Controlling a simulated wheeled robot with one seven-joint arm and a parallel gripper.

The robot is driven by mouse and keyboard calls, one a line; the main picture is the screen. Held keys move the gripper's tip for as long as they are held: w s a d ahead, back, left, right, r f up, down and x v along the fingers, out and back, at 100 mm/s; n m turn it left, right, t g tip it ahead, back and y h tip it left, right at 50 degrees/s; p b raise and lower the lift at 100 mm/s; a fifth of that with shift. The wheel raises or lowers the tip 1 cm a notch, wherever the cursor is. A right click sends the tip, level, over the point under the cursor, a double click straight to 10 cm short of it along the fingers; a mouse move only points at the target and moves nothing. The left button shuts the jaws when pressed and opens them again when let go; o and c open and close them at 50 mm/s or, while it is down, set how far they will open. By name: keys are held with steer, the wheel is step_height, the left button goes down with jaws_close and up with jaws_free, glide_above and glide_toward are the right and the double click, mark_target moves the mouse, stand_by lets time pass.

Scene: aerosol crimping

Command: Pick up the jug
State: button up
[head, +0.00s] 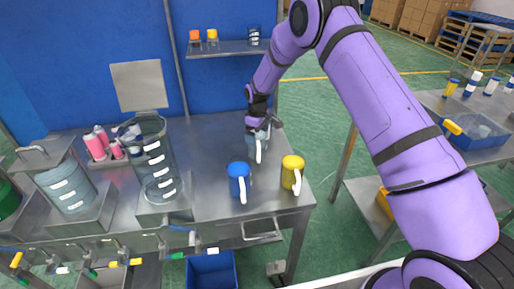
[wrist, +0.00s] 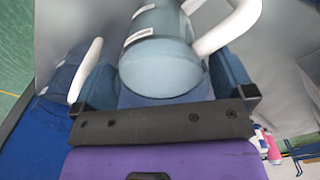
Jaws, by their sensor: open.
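A clear, bluish-grey jug (head: 251,149) with a white handle stands on the metal bench, directly below my gripper (head: 258,122) in the head view. In the wrist view the clear jug (wrist: 158,58) lies between the two fingers of my open gripper (wrist: 166,88), its white handle curving out at the upper right. I cannot tell whether either finger touches it. A blue jug (head: 238,184) and a yellow jug (head: 291,177), both with white handles, stand nearer the bench front. A blue jug also shows in the wrist view (wrist: 58,82), left of the fingers.
The metal bench (head: 209,150) also carries a tall clear vessel (head: 157,165), a wider tank (head: 65,187) and pink bottles (head: 96,146) on the left. A shelf (head: 226,49) with small cups is behind. A row of valves lines the front edge. Bare bench lies left of the jugs.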

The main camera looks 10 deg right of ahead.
steer(key=shift+f, duration=0.8)
steer(key=c, duration=1.1)
steer(key=shift+r, duration=0.1)
step_height(320, 180, up, 10)
steer(key=shift+f, duration=0.1)
